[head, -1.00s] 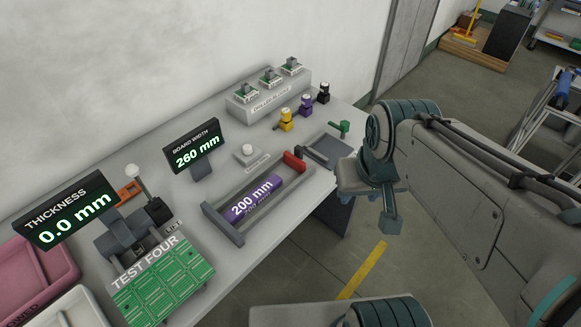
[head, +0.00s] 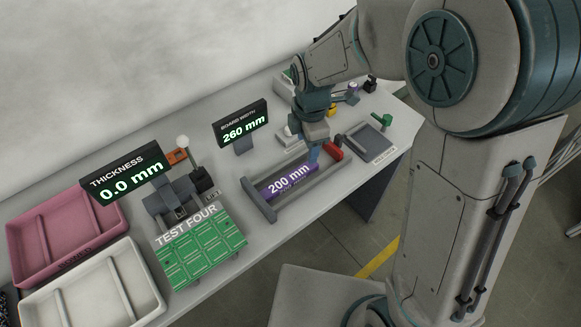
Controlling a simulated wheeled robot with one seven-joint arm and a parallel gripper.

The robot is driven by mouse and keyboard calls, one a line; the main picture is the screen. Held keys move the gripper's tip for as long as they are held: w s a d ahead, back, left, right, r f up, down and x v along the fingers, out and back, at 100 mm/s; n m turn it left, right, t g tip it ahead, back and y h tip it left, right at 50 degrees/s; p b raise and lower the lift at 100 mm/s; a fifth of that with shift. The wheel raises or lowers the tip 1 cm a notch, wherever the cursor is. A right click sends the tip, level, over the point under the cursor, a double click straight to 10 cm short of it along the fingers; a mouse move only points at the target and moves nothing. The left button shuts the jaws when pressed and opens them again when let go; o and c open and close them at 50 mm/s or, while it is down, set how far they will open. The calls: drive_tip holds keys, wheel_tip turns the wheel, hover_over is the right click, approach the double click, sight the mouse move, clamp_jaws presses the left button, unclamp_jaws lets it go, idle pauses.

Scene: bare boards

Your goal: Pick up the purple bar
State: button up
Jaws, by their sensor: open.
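The purple bar (head: 287,184), marked "200 mm", lies in a grey rail frame (head: 262,205) on the bench. A red block (head: 333,150) sits at the frame's far right end. My gripper (head: 314,152) is open and points down at the far end of the purple bar, between it and the red block. I cannot tell whether the fingers touch the bar. The arm hides part of the bench behind the gripper.
A "260 mm" display (head: 241,124) and a "0.0 mm" display (head: 127,173) stand at the back. Green boards (head: 202,250) lie front left, beside a white tray (head: 92,290) and a pink tray (head: 66,232). A dark plate (head: 370,140) lies to the right.

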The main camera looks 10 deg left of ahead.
drive_tip(key=a+f+n, duration=0.3)
drive_tip(key=a+n, duration=0.1)
drive_tip(key=b, duration=0.5)
hover_over(289, 178)
drive_tip(key=f, duration=0.7)
drive_tip(key=shift+s+d+f, duration=0.1)
drive_tip(key=shift+s+f, duration=0.15)
drive_tip(key=shift+f, duration=0.15)
drive_tip(key=shift+w+f+b, duration=0.15)
drive_tip(key=shift+f+b, duration=0.5)
drive_tip(key=shift+f, duration=0.85)
drive_tip(key=shift+w+f+b, duration=0.15)
drive_tip(key=shift+f+b, duration=0.5)
drive_tip(key=shift+f, duration=0.8)
drive_tip(key=shift+r, duration=0.1)
drive_tip(key=shift+c, duration=0.4)
drive_tip(key=c, duration=1.1)
